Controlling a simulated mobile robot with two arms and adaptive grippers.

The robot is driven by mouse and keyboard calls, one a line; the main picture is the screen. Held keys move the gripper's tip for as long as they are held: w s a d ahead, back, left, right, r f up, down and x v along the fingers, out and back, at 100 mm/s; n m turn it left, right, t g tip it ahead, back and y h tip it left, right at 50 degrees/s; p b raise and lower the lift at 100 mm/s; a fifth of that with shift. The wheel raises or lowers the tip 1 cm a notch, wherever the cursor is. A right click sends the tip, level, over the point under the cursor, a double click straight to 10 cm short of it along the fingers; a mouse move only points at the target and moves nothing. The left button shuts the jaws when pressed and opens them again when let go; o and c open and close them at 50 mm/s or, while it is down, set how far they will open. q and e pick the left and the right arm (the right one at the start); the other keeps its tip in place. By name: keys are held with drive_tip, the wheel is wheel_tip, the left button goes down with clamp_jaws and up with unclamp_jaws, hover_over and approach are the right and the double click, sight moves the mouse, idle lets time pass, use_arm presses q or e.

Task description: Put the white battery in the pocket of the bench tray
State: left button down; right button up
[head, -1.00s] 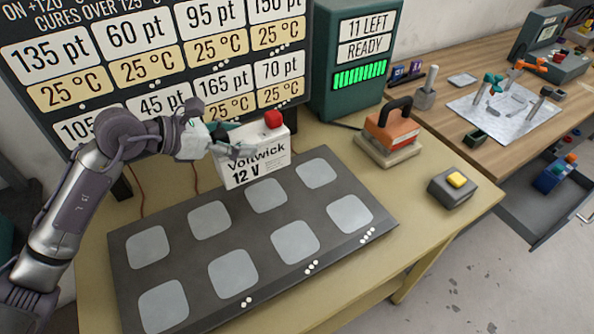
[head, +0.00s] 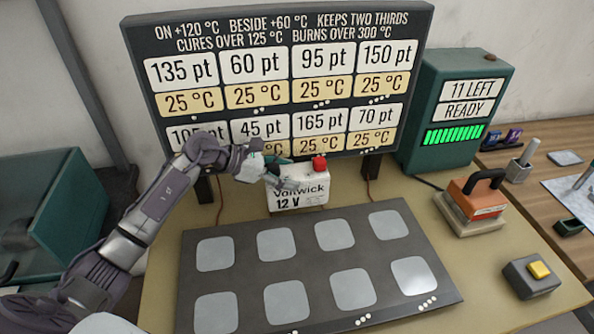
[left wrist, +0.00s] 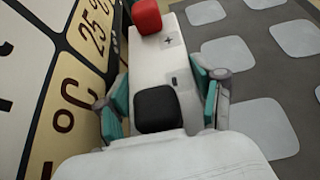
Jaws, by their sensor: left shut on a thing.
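The white battery (head: 298,194), marked Voltwick 12 V, has a red cap on its right end. It is upright at the far edge of the dark panel, in front of the sign; I cannot tell if it touches anything below. My left gripper (head: 288,172) is shut on its upper part. I cannot make out the bench tray's pocket now. My right gripper is not in view.
A dark panel (head: 325,255) with several pale square pads lies on the table, its pads empty. The sign board (head: 280,22) stands behind. A green box (head: 458,65) reads 11 LEFT, READY.

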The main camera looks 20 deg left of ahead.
use_arm(q)
drive_tip(key=shift+w+f+p, duration=0.2)
drive_tip(key=shift+f+p, duration=0.5)
drive_tip(key=shift+f, duration=1)
drive_tip(key=shift+c, duration=2.1)
unclamp_jaws()
drive_tip(key=shift+s+f, duration=0.2)
drive_tip(key=shift+f, duration=0.2)
drive_tip(key=shift+s+r, duration=0.1)
drive_tip(key=shift+r, duration=0.1)
